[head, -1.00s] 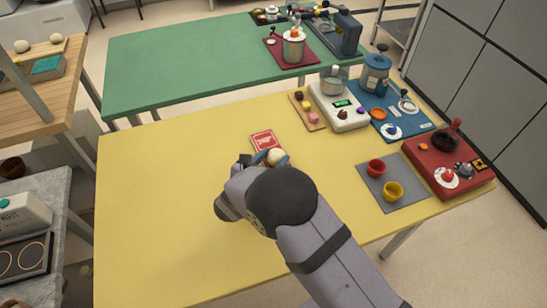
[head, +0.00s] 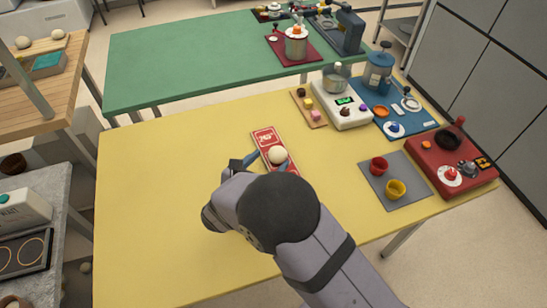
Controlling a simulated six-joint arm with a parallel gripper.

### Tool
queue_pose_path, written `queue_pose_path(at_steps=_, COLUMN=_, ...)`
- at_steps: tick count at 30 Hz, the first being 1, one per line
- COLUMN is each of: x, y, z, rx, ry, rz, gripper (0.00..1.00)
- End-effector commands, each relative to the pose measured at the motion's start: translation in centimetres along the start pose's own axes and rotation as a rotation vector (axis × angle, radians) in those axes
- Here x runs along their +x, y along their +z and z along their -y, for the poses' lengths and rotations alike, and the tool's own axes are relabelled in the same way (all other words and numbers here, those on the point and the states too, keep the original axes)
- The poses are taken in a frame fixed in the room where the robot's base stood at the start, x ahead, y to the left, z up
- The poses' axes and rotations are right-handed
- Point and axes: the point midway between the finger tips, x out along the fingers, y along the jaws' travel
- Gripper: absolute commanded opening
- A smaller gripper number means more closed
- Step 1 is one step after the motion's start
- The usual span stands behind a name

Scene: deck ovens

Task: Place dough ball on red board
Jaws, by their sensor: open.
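The dough ball (head: 278,155) is pale and round, and shows at the red board on the yellow table. The red board (head: 266,138) is a long flat strip with white markings. Its near part is hidden behind my arm. My gripper (head: 268,162) is open, with one finger on each side of the dough ball. I cannot tell whether the fingers touch the ball, or whether the ball rests fully on the board.
On the yellow table (head: 150,200), a small wooden board (head: 308,112) with coloured pieces and a white scale (head: 341,113) stand behind. A grey mat (head: 405,175) with red and yellow cups and a red unit (head: 450,160) are at right. The table's left side is clear.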

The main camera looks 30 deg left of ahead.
Motion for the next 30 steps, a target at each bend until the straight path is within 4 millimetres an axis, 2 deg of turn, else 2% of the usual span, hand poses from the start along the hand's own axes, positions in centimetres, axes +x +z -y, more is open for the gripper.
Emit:
queue_pose_path(at_steps=1, x=-1.1, y=-0.1, z=-0.1, rx=0.001, ry=0.004, rz=0.000, gripper=0.62)
queue_pose_path(at_steps=6, x=-4.0, y=-0.1, z=-0.1, rx=0.001, ry=0.003, rz=0.000, gripper=0.62)
queue_pose_path(at_steps=15, x=-6.9, y=0.0, z=0.0, rx=0.001, ry=0.001, rz=0.000, gripper=0.62)
queue_pose_path(at_steps=25, x=-7.0, y=0.1, z=0.4, rx=0.008, ry=-0.010, rz=-0.005, gripper=0.62)
queue_pose_path(at_steps=28, x=-6.2, y=0.5, z=2.0, rx=0.046, ry=-0.054, rz=-0.024, gripper=0.62)
queue_pose_path(at_steps=30, x=-5.1, y=0.9, z=4.2, rx=0.104, ry=-0.118, rz=-0.053, gripper=0.62)
